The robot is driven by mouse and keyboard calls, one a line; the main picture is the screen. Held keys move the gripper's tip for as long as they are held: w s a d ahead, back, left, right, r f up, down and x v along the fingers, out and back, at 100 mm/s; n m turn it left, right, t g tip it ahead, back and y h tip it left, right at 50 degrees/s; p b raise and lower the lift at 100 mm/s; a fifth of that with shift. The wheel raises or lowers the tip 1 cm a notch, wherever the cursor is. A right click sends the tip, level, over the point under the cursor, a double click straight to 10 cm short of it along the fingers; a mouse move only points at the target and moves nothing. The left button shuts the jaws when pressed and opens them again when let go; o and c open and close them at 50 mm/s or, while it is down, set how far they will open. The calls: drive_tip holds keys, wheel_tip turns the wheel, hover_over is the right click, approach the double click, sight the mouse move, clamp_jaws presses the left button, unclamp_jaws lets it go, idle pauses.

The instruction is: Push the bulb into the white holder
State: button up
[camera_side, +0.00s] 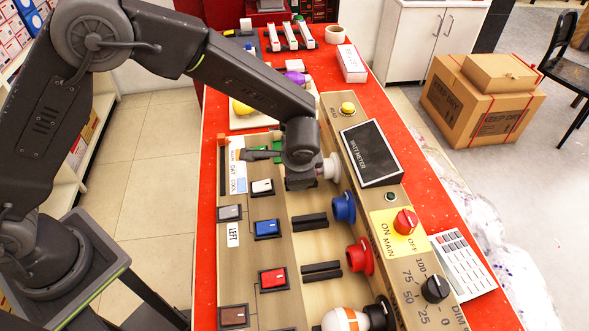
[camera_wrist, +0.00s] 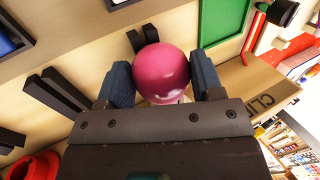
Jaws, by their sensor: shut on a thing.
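The pink round bulb (camera_wrist: 161,72) sits between the two blue-grey fingers of my gripper (camera_wrist: 162,84), which are shut on it. In the side view my gripper (camera_side: 300,182) is low over the wooden board, just left of the white holder (camera_side: 331,168). The bulb is hidden behind my wrist there, so I cannot tell whether it touches the holder. The white holder is on the raised panel's side, partly covered by my gripper. In the wrist view a small pale part shows under the bulb; the holder itself is not clear.
A blue holder (camera_side: 344,207), a red holder (camera_side: 360,257) and a white-and-orange bulb (camera_side: 343,321) at a black holder line the panel nearer the camera. Black rail pairs (camera_side: 310,221) and rocker switches (camera_side: 267,228) stand on the board. A wattmeter (camera_side: 372,152) tops the panel.

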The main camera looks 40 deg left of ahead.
drive_tip(key=shift+w+d, duration=0.3)
drive_tip(key=o, duration=1)
drive_tip(key=v, duration=1.4)
drive_tip(key=s+a+r+n+h, duration=0.1)
drive_tip(key=s+a+r+n, duration=0.1)
drive_tip(key=s+a+r, duration=0.4)
drive_tip(key=s+a+r+n+h, duration=0.1)
drive_tip(key=s+a+r+n, duration=0.2)
drive_tip(key=a+r, duration=0.35)
drive_tip(key=s+a+n, duration=0.1)
drive_tip(key=s+a, duration=0.1)
drive_tip(key=s, duration=0.1)
drive_tip(key=s+a+f+n+t+h, duration=0.1)
drive_tip(key=s+a, duration=0.2)
drive_tip(key=s, duration=0.1)
drive_tip(key=s+a+f+n+t, duration=0.1)
drive_tip(key=s+a+n, duration=0.1)
drive_tip(key=s, duration=0.2)
drive_tip(key=shift+s+a, duration=0.2)
